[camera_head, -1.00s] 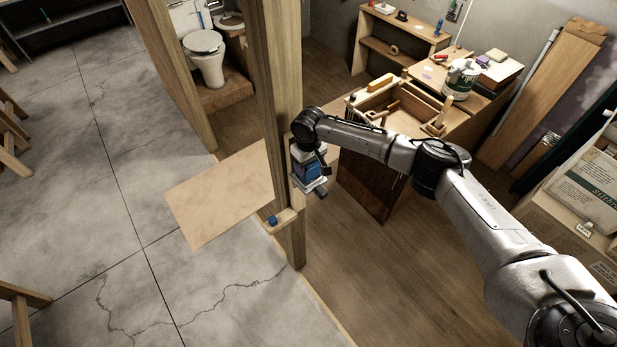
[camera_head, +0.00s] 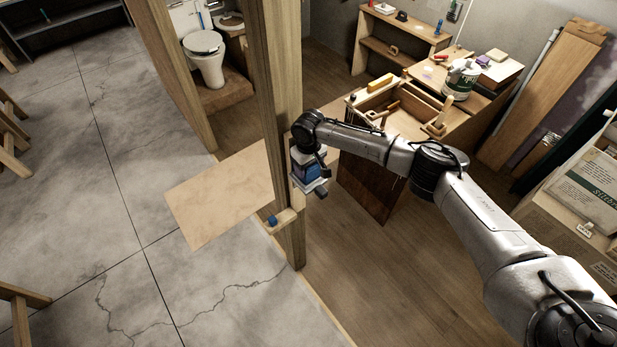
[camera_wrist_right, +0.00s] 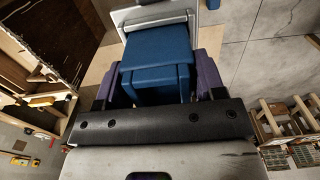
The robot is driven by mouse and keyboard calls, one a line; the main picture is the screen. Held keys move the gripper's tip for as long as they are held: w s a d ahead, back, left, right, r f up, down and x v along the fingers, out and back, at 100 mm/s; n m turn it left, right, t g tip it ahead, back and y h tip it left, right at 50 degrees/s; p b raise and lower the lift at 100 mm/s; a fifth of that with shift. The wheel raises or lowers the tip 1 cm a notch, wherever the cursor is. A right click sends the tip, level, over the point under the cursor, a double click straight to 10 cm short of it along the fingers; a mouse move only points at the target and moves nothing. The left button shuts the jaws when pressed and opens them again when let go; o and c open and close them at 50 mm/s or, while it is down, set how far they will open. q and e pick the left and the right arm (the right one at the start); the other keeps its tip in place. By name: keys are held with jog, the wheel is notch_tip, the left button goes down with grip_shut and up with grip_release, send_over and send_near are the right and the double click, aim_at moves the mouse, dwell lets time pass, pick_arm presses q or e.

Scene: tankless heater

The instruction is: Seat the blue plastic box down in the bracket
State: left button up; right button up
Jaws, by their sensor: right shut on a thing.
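The blue plastic box (camera_head: 305,173) is beside the wooden post, in my right gripper (camera_head: 310,182). In the right wrist view the box (camera_wrist_right: 158,62) lies between the purple fingers of my right gripper (camera_wrist_right: 157,84), which are shut on it. A pale grey metal part (camera_wrist_right: 158,24), which looks like the bracket, is right at the far end of the box. Whether the box touches it or sits inside it I cannot tell. My wrist partly hides this spot in the head view. My left gripper is not in view.
The wooden post (camera_head: 283,100) stands close beside my right gripper. A small ledge (camera_head: 284,218) with a blue piece (camera_head: 272,221) on it sticks out below. A workbench (camera_head: 375,180) with tools stands behind my arm. The floor in front is clear.

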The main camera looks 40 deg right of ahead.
jog(key=shift+f, duration=0.4)
dwell(0.3)
jog(key=o, duration=1.2)
jog(key=shift+r, duration=0.15)
jog(key=shift+r, duration=0.35)
notch_tip(320, 180, up, 13)
jog(key=b, duration=0.3)
jog(key=shift+f, duration=0.1)
